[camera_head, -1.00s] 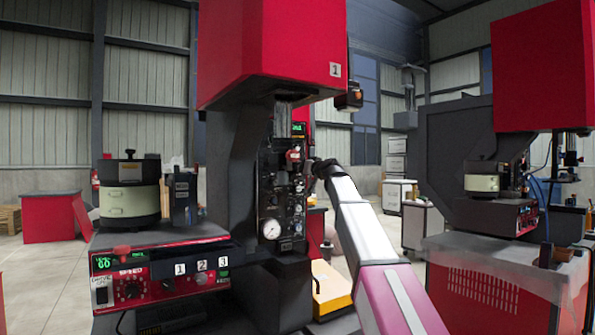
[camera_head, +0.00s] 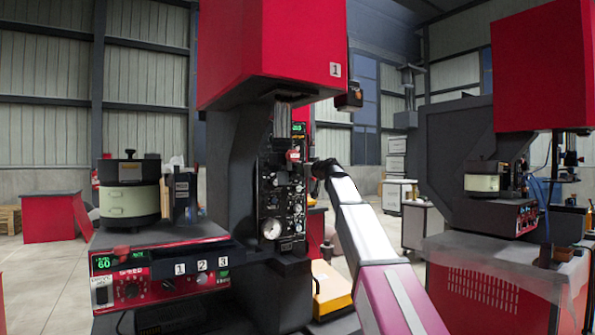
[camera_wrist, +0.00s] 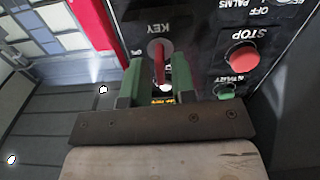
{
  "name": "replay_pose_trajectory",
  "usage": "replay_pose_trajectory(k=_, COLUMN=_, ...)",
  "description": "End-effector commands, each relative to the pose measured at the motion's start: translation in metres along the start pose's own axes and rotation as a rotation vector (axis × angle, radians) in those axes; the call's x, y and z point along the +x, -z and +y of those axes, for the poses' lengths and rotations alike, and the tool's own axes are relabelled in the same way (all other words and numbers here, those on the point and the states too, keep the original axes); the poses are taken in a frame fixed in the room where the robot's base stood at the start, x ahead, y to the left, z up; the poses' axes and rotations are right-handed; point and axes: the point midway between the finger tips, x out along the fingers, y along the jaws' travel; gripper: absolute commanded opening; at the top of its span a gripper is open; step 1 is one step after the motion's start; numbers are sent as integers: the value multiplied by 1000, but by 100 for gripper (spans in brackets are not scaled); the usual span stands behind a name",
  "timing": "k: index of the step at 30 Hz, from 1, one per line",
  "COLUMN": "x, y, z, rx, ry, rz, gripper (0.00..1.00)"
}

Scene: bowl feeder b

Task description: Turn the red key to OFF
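The red key (camera_wrist: 160,65) sits in a round lock on the black control panel under the label KEY in the wrist view. It stands roughly upright in the picture. My gripper (camera_wrist: 158,80) has two green fingers, one on each side of the key, with a visible gap to it on both sides. The fingers look open and hold nothing. The lower part of the key and the labels around the lock are partly hidden.
A red push button (camera_wrist: 241,57) labelled STOP and a green button (camera_wrist: 224,91) sit right of the key. The press's red upper housing (camera_head: 275,50) overhangs the panel. A feeder bowl (camera_head: 128,195) stands left on the press table. A second press (camera_head: 470,165) stands right.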

Motion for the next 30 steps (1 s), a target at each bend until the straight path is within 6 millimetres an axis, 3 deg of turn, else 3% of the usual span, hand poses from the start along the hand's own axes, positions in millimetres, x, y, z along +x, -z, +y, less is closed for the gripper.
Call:
replay_pose_trajectory(k=13, x=-5, y=0, z=0, rx=2, ry=0, rz=0, gripper=38)
replay_pose_trajectory(k=30, x=-53, y=0, z=-1, rx=2, ry=0, rz=0, gripper=38)
